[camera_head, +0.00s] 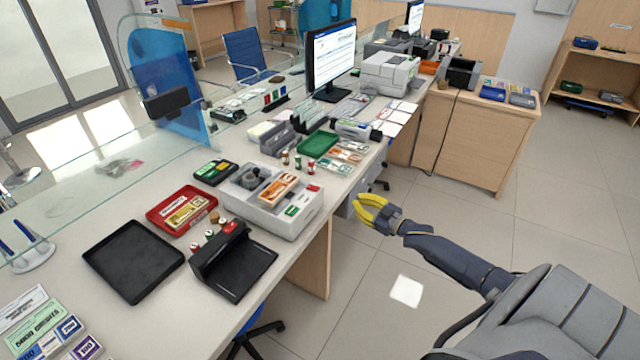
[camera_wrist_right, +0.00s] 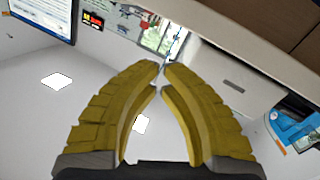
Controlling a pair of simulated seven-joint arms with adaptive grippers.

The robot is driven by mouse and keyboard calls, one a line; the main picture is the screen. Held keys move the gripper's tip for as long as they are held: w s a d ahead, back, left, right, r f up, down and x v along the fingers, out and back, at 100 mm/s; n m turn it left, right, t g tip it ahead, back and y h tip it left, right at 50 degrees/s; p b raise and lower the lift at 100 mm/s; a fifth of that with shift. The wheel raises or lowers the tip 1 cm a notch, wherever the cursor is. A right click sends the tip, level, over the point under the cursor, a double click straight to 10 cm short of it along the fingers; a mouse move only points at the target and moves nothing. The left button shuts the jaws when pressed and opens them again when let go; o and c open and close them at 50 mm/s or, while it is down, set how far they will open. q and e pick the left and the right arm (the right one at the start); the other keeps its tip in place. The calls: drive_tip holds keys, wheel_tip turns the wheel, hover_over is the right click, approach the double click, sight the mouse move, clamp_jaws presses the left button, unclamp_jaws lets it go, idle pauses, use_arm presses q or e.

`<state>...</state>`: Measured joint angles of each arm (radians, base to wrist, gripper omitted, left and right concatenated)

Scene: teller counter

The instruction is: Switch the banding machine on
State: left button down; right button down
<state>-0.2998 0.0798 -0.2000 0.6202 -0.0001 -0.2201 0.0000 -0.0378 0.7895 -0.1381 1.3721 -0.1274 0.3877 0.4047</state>
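The banding machine looks to be the light grey-and-white unit (camera_head: 264,214) on the counter, in the middle of the head view. A strapped orange bundle of notes (camera_head: 279,187) lies on its top, and a small green patch shows on its front right. I cannot read the state of its switch. My right gripper (camera_head: 358,203) has yellow fingers and hangs to the right of the machine, beyond the counter's edge, apart from it. In the right wrist view the fingertips (camera_wrist_right: 161,64) nearly meet with nothing between them. My left gripper is not in view.
A black tray (camera_head: 133,262), a red tray (camera_head: 160,217) and a black sloped device (camera_head: 222,275) stand left of the machine. A green tray (camera_head: 319,145) and a monitor (camera_head: 331,57) stand beyond it. A glass screen runs along the counter. Open floor lies to the right.

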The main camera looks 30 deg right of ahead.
drive_tip(key=s+a+r+t+y, duration=0.1)
drive_tip(key=a+r+y, duration=0.4)
drive_tip(key=r, duration=0.5)
drive_tip(key=shift+a+r+m+y, duration=0.2)
drive_tip(key=shift+a+m+y, duration=0.1)
drive_tip(key=shift+a, duration=0.8)
wheel_tip(320, 180, up, 2)
hover_over(313, 188)
drive_tip(key=s+d, duration=0.1)
drive_tip(key=s, duration=0.1)
drive_tip(key=shift+w+d, duration=0.15)
drive_tip(key=shift+f, duration=1.95)
drive_tip(key=shift+f+t, duration=0.15)
drive_tip(key=shift+t, duration=0.15)
